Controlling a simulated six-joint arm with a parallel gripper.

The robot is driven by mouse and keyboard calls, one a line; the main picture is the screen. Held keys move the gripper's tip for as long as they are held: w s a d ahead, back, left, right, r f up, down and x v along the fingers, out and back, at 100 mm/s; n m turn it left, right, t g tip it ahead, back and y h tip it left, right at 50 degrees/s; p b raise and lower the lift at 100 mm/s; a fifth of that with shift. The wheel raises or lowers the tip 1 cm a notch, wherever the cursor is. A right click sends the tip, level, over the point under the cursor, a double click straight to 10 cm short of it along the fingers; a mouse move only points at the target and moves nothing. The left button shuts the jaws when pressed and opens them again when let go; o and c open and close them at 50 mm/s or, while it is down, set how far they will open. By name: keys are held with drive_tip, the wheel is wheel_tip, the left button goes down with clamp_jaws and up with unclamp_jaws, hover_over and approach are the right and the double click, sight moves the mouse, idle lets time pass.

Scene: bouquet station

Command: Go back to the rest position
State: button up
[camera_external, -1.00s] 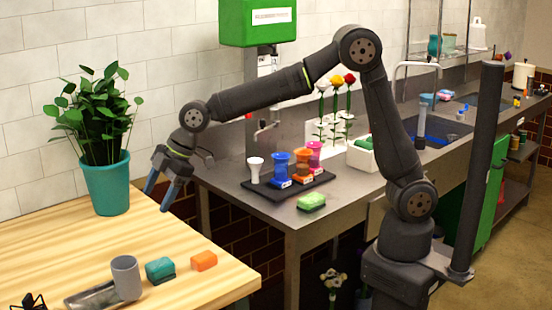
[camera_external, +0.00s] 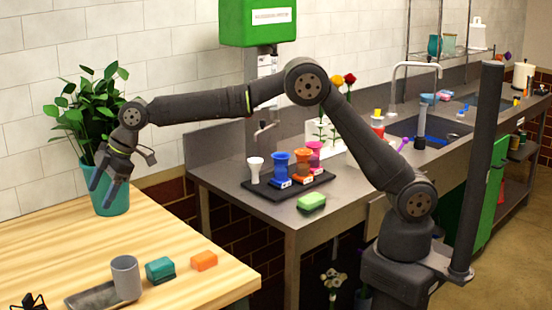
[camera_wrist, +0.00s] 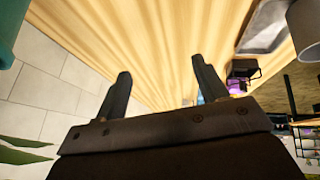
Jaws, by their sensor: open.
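My gripper (camera_external: 106,186) is open and empty above the back of the wooden table (camera_external: 60,245), in front of the potted plant in the outside view. Its fingers overlap part of the plant's teal pot (camera_external: 122,200) in that picture. I cannot tell whether they touch it. In the wrist view the two fingers of my gripper (camera_wrist: 161,85) stand apart with nothing between them, and the wooden tabletop (camera_wrist: 150,40) lies beyond.
A grey cup (camera_external: 125,278) stands on a grey tray (camera_external: 90,296), beside a teal block (camera_external: 160,270) and an orange block (camera_external: 204,260). A metal counter (camera_external: 240,215) holds a black tray (camera_external: 262,192) of colored cups and a green sponge (camera_external: 312,201).

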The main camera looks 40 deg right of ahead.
drive_tip(key=w+a+f, duration=0.1)
drive_tip(key=w+a, duration=0.3)
drive_tip(key=w, duration=0.1)
drive_tip(key=shift+a+f, duration=0.15)
drive_tip(key=shift+a, duration=0.2)
drive_tip(key=shift+s+d, duration=0.1)
drive_tip(key=shift+s, duration=0.05)
idle(0.3)
drive_tip(key=s+d+r, duration=0.1)
drive_tip(key=s+d, duration=0.7)
drive_tip(key=shift+s+d+r, duration=0.2)
drive_tip(key=shift+d, duration=0.05)
idle(0.4)
